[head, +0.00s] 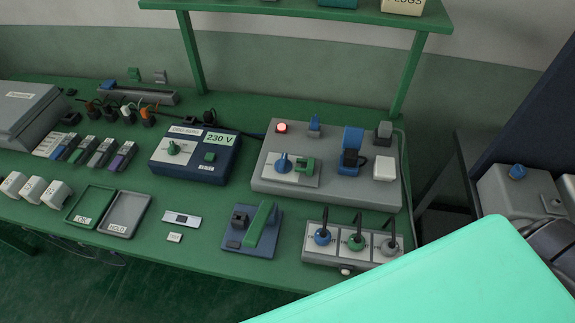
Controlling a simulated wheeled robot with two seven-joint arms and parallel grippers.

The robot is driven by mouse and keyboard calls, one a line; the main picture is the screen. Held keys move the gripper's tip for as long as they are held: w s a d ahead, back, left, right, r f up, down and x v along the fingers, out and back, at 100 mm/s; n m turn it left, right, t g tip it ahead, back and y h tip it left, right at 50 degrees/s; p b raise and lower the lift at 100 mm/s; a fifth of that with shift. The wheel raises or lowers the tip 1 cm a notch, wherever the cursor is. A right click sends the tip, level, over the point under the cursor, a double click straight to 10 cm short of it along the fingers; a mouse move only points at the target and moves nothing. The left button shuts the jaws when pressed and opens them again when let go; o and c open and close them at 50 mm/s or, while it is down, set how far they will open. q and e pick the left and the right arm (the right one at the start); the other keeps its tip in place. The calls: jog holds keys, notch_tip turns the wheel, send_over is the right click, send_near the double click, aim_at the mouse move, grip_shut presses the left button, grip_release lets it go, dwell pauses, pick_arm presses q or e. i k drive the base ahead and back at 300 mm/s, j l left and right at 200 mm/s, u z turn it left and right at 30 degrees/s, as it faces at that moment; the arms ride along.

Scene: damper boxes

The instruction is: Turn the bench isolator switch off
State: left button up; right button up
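A grey board (330,190) stands on the right half of the green bench. It carries a lit red lamp (282,128), and a light plate (305,181) with a blue rotary knob (283,162) and a green part (304,166) beside it. I cannot read a label that marks the bench isolator switch, so I cannot tell which control it is or its setting. The board also holds a blue upright part (352,140) and a white block (385,168). I see neither gripper; a large turquoise shape covers the lower right.
A dark blue 230 V box (197,171) stands left of the board. In front are a blue base with green lever (262,223) and a box with three knobs (312,254). Green (91,207) and grey (124,214) trays lie left. A shelf (300,14) spans above.

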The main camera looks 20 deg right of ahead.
aim_at(283, 165)
jog(key=k+j, duration=0.1)
jog(key=j, duration=1.3)
jog(key=k, duration=0.05)
